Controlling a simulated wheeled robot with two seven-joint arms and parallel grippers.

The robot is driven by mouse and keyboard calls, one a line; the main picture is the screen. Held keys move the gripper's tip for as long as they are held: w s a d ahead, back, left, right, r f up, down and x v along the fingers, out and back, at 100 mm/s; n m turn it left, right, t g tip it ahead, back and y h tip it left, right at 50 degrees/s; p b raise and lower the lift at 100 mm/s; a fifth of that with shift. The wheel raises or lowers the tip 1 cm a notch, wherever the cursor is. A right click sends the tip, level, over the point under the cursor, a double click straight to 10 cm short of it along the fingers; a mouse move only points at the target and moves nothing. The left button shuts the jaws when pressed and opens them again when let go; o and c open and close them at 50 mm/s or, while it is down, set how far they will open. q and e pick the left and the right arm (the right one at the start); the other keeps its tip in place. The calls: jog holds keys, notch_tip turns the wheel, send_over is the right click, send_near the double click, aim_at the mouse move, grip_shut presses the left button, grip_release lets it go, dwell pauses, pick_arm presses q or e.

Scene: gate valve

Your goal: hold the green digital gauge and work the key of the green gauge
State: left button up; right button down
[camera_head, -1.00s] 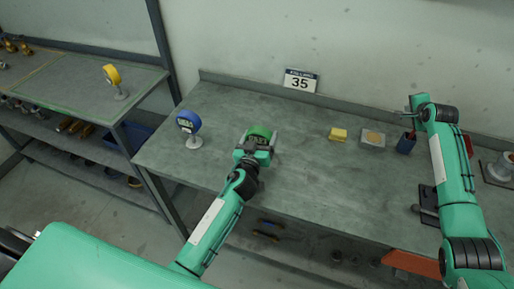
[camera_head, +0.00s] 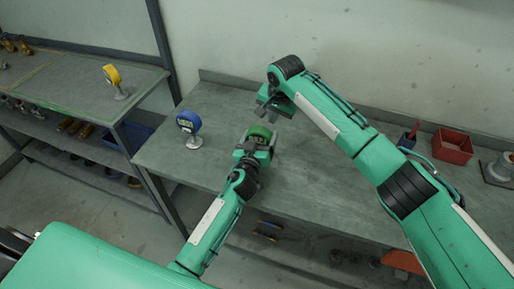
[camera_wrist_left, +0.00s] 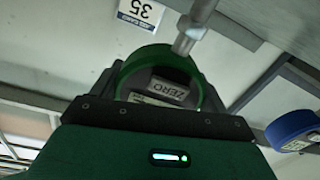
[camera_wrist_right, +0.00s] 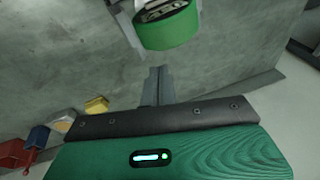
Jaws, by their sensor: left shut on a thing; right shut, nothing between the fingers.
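The green digital gauge (camera_head: 260,133) is over the middle-left of the workbench. My left gripper (camera_head: 256,147) is shut on it. In the left wrist view the round green gauge (camera_wrist_left: 131,67) sits between the jaws, with a metal stem in front and a key marked ZERO (camera_wrist_left: 172,87) on its face. My right gripper (camera_head: 268,106) is shut and empty, above the bench a little up and right of the gauge. In the right wrist view its closed fingertips (camera_wrist_right: 157,72) are apart from the green gauge (camera_wrist_right: 167,26), which is beyond them.
A blue gauge (camera_head: 189,122) stands left of the green one. A yellow gauge (camera_head: 113,76) is on the side table. A red bin (camera_head: 452,147) and a blue holder (camera_head: 407,141) are at the right. A yellow block (camera_wrist_right: 97,105) shows in the right wrist view.

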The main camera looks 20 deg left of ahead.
jog(key=s+a, duration=0.1)
jog(key=s, duration=0.1)
jog(key=s+a+n+h, duration=0.1)
jog(key=s, duration=0.1)
jog(key=s+a+n+g+h, duration=0.1)
jog(key=s, duration=0.1)
jog(key=shift+s+a+r, duration=0.15)
jog(key=shift+s+a, duration=0.05)
jog(key=shift+s, duration=0.15)
